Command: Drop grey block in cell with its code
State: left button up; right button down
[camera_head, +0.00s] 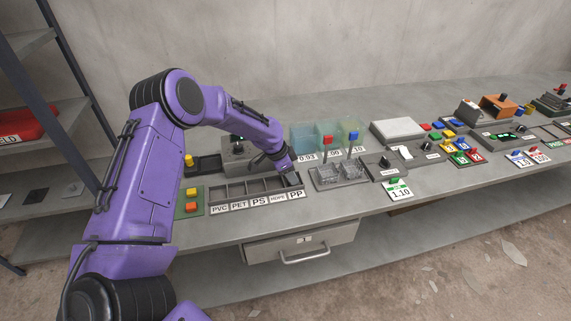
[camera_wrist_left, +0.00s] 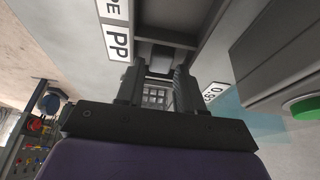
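A dark tray of open cells (camera_head: 213,195) sits on the bench, its front labels reading PVC, PET, PS, HDPE and PP. My left gripper (camera_head: 291,178) is low over the right end of this tray, at the PP cell; the PP label (camera_wrist_left: 118,43) shows beside it in the left wrist view. There its two dark fingers (camera_wrist_left: 160,78) stand apart. A small grey shape (camera_wrist_left: 160,58) shows between or just beyond the fingertips. I cannot tell whether it is the grey block or part of the tray, nor whether it is gripped. My right gripper is not in view.
Clear bluish bins (camera_head: 303,137) with number labels stand behind the tray. A holder with wire baskets (camera_head: 341,174), with red and blue handles, is just right of my gripper.

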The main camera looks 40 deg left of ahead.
pick_arm(q)
jog(key=b+v, duration=0.1)
jog(key=v, duration=1.1)
